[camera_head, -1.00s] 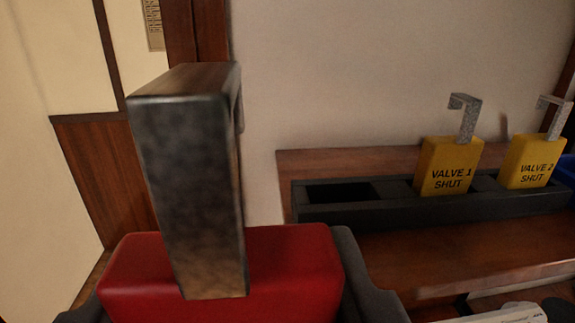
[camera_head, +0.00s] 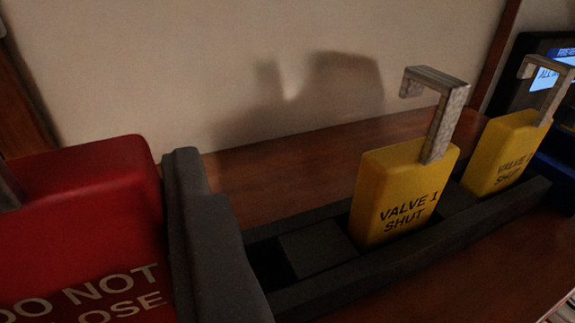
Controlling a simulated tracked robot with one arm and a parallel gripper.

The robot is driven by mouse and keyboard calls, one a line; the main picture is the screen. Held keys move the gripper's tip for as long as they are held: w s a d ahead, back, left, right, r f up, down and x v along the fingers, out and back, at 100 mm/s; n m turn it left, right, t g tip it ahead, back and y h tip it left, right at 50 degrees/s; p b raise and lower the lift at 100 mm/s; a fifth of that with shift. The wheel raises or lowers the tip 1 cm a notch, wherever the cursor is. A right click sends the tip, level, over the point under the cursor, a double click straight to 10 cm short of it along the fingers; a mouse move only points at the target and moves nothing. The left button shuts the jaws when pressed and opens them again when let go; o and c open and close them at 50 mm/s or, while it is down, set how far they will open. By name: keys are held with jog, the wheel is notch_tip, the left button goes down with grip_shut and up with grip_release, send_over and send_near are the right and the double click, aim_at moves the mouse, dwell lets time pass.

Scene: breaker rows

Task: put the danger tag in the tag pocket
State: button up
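The danger tag (camera_head: 85,225) is a red block at the left, with "DO NOT" and "CLOSE" on its face. Its metal hook just shows at the left edge. My gripper (camera_head: 205,235) holds the tag; one dark grey finger lies along its right side, and the other finger is out of view. The dark tag rack (camera_head: 400,260) runs to the right on a wooden ledge. Its leftmost tag pocket (camera_head: 268,262) shows as a dark opening just right of my finger and is partly hidden by it. The tag is left of this pocket, apart from it.
A yellow "VALVE 1 SHUT" tag (camera_head: 400,195) with a tall metal hook stands in the rack. A second yellow tag (camera_head: 503,155) with a hook stands farther right. A screen (camera_head: 555,70) is at the far right. The wall (camera_head: 250,60) rises behind the ledge.

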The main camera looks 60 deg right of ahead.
jog(key=d, duration=0.4)
jog(key=shift+d+f, duration=0.15)
jog(key=shift+f, duration=0.05)
jog(key=shift+f+p, duration=0.4)
jog(key=shift+f, duration=1.3)
jog(key=o, duration=1)
jog(key=b+v, duration=0.2)
jog(key=v, duration=1)
